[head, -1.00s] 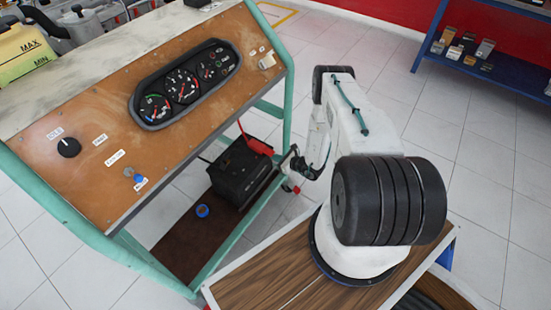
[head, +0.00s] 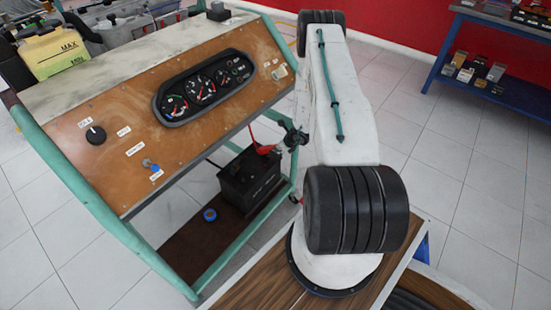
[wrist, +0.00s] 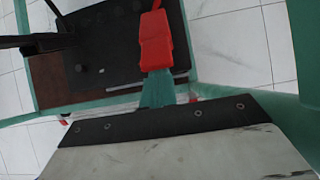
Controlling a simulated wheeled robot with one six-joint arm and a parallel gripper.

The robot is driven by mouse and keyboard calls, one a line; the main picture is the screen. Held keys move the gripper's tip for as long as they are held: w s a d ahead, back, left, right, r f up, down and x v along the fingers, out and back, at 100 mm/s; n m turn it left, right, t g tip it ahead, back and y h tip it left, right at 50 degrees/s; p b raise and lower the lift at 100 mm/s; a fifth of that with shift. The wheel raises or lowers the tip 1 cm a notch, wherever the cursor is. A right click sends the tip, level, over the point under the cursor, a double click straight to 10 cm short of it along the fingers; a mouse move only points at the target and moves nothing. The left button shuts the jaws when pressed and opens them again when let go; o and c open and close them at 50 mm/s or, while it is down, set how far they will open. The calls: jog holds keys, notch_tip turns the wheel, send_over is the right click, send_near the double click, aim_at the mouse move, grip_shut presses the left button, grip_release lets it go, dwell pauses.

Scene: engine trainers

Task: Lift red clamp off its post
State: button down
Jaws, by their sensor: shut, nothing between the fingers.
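The red clamp (head: 264,148) sits at the far top edge of the black battery (head: 249,178), under the console. In the wrist view the red clamp (wrist: 156,40) is near the upper middle, over the dark battery top (wrist: 108,50). I cannot see its post, which the clamp covers. My gripper (head: 289,137) is small and dark in the head view, just right of the clamp. It is shut and empty. Whether it touches the clamp cannot be told.
The console with its gauges (head: 203,88) overhangs the battery. A teal frame leg (head: 283,185) stands right of the battery. A blue round cap (head: 209,215) lies on the brown lower shelf (head: 190,245). A blue shelf unit (head: 500,85) is at the right; tiled floor lies between.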

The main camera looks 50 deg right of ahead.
jog(key=shift+w+a+r, duration=0.15)
jog(key=shift+w+r, duration=0.7)
jog(key=shift+w, duration=0.05)
jog(key=shift+w+a+r, duration=0.15)
jog(key=shift+w+r, duration=0.7)
jog(key=s+f, duration=0.2)
jog(key=s, duration=0.2)
notch_tip(320, 180, up, 11)
jog(key=shift+d+f, duration=0.15)
jog(key=shift+d, duration=0.1)
jog(key=shift+w, duration=0.1)
